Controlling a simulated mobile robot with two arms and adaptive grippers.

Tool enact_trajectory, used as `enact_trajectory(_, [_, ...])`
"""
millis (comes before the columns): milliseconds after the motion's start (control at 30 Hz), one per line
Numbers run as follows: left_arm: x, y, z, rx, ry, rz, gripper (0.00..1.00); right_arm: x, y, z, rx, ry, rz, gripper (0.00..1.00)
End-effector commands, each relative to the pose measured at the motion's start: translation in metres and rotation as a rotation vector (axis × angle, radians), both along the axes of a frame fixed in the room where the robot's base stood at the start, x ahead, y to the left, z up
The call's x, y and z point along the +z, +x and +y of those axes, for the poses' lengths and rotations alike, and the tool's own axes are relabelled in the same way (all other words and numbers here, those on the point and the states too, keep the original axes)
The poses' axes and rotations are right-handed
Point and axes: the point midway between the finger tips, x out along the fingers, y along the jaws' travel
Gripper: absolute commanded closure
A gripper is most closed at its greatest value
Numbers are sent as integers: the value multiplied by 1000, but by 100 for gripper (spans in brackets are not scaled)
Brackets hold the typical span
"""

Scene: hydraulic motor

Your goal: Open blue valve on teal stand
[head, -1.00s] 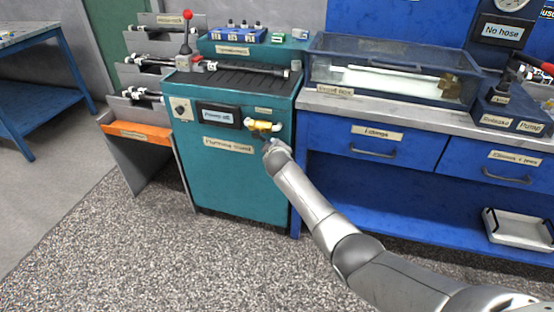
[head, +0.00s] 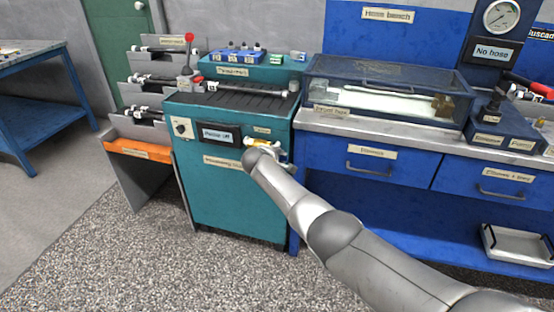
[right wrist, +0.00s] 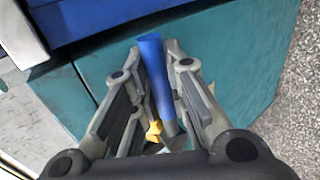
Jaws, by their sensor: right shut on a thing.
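The teal stand (head: 225,200) stands left of the blue bench in the head view. Its yellow valve body (head: 262,142) shows on the upper right of the front panel, partly covered by my right wrist. My right gripper (head: 284,153) is at the valve, and its fingers are small there. In the right wrist view, the blue valve handle (right wrist: 152,65) lies lengthwise between the fingers of my right gripper (right wrist: 155,47), which is shut on it. A bit of the yellow valve body (right wrist: 154,130) shows near the finger bases. My left gripper is not in view.
The blue bench (head: 365,165) with drawers stands close to the right of the stand. A grey rack with an orange front (head: 138,150) stands to the left. A lever with a red knob (head: 189,37) rises from the stand's top. The floor in front is clear.

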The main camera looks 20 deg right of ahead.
Motion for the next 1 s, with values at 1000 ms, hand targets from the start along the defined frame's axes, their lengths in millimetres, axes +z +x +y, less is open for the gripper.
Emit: enact_trajectory(1000, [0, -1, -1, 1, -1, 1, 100, 2, -1, 1, 2, -7, 1, 64])
